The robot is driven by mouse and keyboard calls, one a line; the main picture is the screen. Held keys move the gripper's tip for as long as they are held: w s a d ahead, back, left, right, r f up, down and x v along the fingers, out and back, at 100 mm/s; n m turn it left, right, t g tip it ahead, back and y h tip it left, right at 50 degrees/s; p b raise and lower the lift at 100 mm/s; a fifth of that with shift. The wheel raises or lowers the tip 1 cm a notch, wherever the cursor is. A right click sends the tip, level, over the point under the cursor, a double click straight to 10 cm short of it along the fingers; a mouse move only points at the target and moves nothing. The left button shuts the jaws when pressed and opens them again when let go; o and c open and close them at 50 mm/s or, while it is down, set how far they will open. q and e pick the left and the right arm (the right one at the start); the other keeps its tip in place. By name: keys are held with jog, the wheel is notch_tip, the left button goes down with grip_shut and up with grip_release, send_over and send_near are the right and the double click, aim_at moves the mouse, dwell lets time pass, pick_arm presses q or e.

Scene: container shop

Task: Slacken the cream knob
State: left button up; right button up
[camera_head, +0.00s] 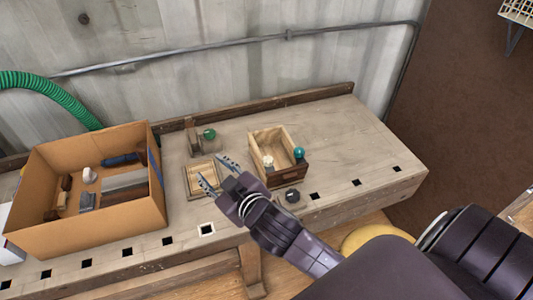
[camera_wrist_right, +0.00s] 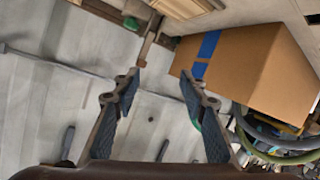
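The cream knob (camera_head: 268,161) is a small pale ball at a small open wooden box (camera_head: 264,142) on the workbench. A teal knob (camera_head: 299,153) sits to its right at the same box. My right gripper (camera_head: 213,171) is open and empty, above the bench to the left of the box, apart from the cream knob. In the right wrist view my right gripper (camera_wrist_right: 160,84) shows its two fingers spread with nothing between them. The cream knob cannot be made out there. My left gripper is not in view.
A cardboard box (camera_head: 160,199) of tools stands on the left; it also shows in the right wrist view (camera_wrist_right: 255,62). A green knob (camera_head: 209,134) on a wooden block and a shallow wooden tray (camera_head: 192,178) lie nearby. A dark round piece (camera_head: 292,195) sits near the front edge. The bench's right end is clear.

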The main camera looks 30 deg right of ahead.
jog(key=w+a+r+n+t+y, duration=0.2)
jog(key=a+r+n+y, duration=0.25)
jog(key=r, duration=0.35)
jog(key=w+a+r+n+t+y, duration=0.2)
jog(key=a+r+n+t+y, duration=0.15)
jog(key=a+r, duration=0.4)
jog(key=s+a+r+n+g+y, duration=0.5)
jog(key=a+n+g+y, duration=0.45)
jog(key=n, duration=0.45)
jog(key=n+g+h, duration=0.6)
jog(key=g+h, duration=0.4)
jog(key=h, duration=0.8)
send_over(268, 159)
notch_tip(268, 159, down, 16)
jog(key=shift+f, duration=0.15)
jog(key=shift+d+f, duration=0.2)
jog(key=shift+f, duration=0.05)
jog(key=shift+a+f+p, duration=0.15)
jog(key=shift+f+p, duration=0.6)
jog(key=shift+f, duration=2.85)
